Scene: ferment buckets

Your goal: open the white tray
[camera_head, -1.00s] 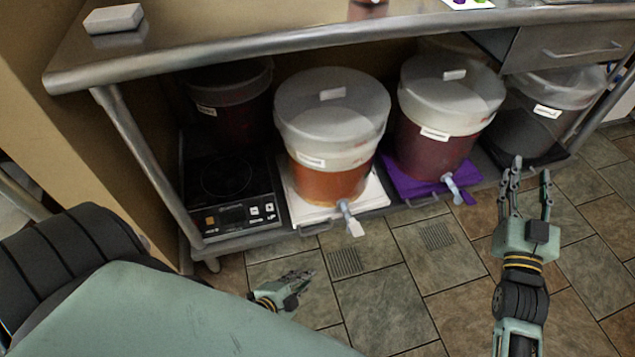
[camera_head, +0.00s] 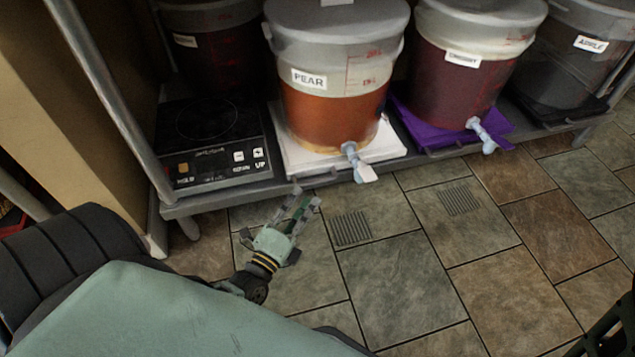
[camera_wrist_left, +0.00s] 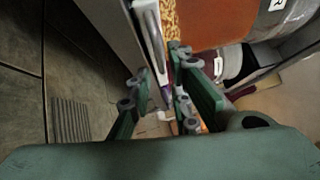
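The white tray (camera_head: 300,162) is on the low shelf under the bucket labelled PEAR (camera_head: 330,75). The bucket's tap (camera_head: 357,162) hangs over the tray's front edge. My left gripper (camera_head: 307,197) is just in front of and below the tray's front left part, with its fingers apart. In the left wrist view, the gripper (camera_wrist_left: 160,92) shows a gap between its fingers. A pale bar (camera_wrist_left: 153,25), seemingly the tray's handle, lies just beyond that gap. I cannot tell whether the fingers touch it.
An induction cooker (camera_head: 210,140) stands left of the tray. A purple tray (camera_head: 440,132) under a dark red bucket (camera_head: 470,70) is at the right, with another tap (camera_head: 482,135). A metal table leg (camera_head: 105,95) stands at the left. The tiled floor (camera_head: 400,280) is clear in front.

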